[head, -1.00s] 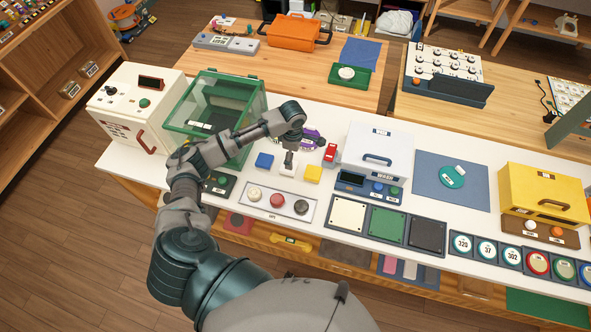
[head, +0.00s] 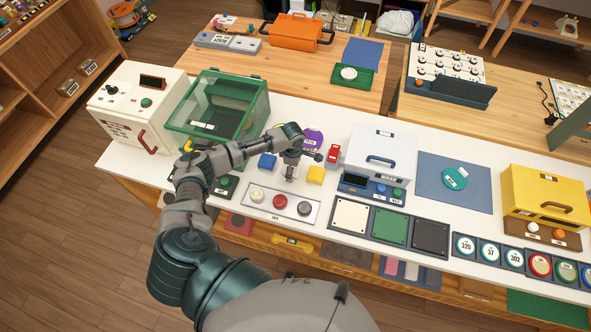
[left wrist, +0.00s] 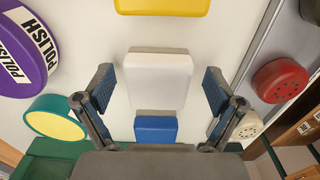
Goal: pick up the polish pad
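A white pad (left wrist: 158,80) lies flat on the white table between a blue pad (head: 267,161) and a yellow pad (head: 316,175). It carries no readable label, so I cannot tell by label that it is the polish pad. A purple round tin (head: 313,138) lies behind the pads; in the left wrist view it reads POLISH (left wrist: 22,50). My left gripper (head: 291,177) points down over the white pad and mostly hides it in the head view. In the left wrist view the gripper (left wrist: 158,76) is open, fingers apart on both sides of the white pad. My right gripper is out of view.
A panel with cream, red and dark buttons (head: 261,205) lies in front of the pads. A green-framed clear box (head: 173,125) stands left, a white box (head: 380,141) right. A small red object (head: 333,154) stands near the yellow pad. A teal-and-yellow round thing (left wrist: 55,120) is close by.

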